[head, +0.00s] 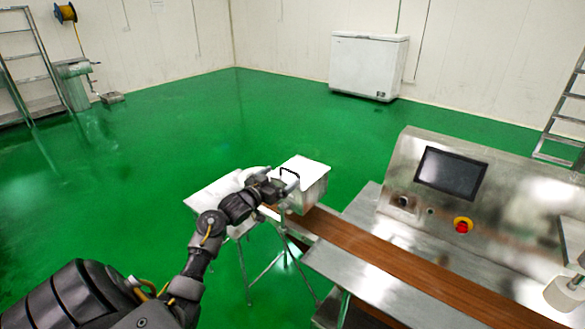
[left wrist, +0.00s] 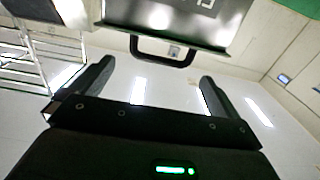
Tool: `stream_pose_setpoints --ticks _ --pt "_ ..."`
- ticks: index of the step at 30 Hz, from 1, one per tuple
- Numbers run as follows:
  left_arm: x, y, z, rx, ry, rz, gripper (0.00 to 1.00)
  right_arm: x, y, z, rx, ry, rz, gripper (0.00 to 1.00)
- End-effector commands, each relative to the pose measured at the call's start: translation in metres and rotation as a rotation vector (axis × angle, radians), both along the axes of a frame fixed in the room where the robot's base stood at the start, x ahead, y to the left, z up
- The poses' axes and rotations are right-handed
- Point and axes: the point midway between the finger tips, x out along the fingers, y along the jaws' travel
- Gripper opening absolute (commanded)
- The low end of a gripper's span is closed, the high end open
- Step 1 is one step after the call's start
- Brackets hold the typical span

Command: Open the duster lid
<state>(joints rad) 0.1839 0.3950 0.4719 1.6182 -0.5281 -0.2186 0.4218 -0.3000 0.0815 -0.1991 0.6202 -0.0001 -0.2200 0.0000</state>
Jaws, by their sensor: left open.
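The duster is a small metal box with a white lid (head: 308,167) at the end of the brown conveyor. A black handle (head: 289,171) shows at its left edge, and the lid looks closed. My left gripper (head: 285,184) is at the box's left side, close to the handle. In the left wrist view, the handle (left wrist: 165,61) hangs below the shiny box face (left wrist: 175,22), just beyond the two spread fingers of the gripper (left wrist: 155,84). The gripper is open and empty, and the handle looks apart from the fingers. My right gripper is out of view.
The brown conveyor belt (head: 385,260) runs to the lower right. The steel machine (head: 500,205) with a dark screen (head: 451,173) and a red button (head: 462,226) stands on the right. A pale tray (head: 212,192) lies left of the box.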

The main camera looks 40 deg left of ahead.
Motion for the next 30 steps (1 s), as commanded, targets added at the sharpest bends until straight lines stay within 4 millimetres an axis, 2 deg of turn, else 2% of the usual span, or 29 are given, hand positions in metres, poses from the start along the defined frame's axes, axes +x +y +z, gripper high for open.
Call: stream_pose_setpoints --ticks 1,6,12,24,25,30 --pt "0.011 0.001 0.003 -0.004 -0.002 0.001 1.00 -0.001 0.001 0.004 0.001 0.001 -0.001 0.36" --pt "0.043 0.001 0.003 -0.003 -0.001 0.001 1.00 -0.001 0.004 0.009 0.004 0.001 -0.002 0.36" --pt "0.066 0.002 0.001 -0.002 0.001 0.001 1.00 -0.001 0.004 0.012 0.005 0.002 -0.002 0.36" --pt "0.074 0.002 0.000 0.001 0.000 0.001 1.00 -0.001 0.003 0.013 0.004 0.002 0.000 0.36" --pt "0.074 0.002 0.000 0.001 0.000 0.001 0.99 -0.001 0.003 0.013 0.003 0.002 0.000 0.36" --pt "0.074 0.002 0.000 0.000 0.000 0.001 0.76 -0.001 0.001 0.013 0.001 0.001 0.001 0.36"
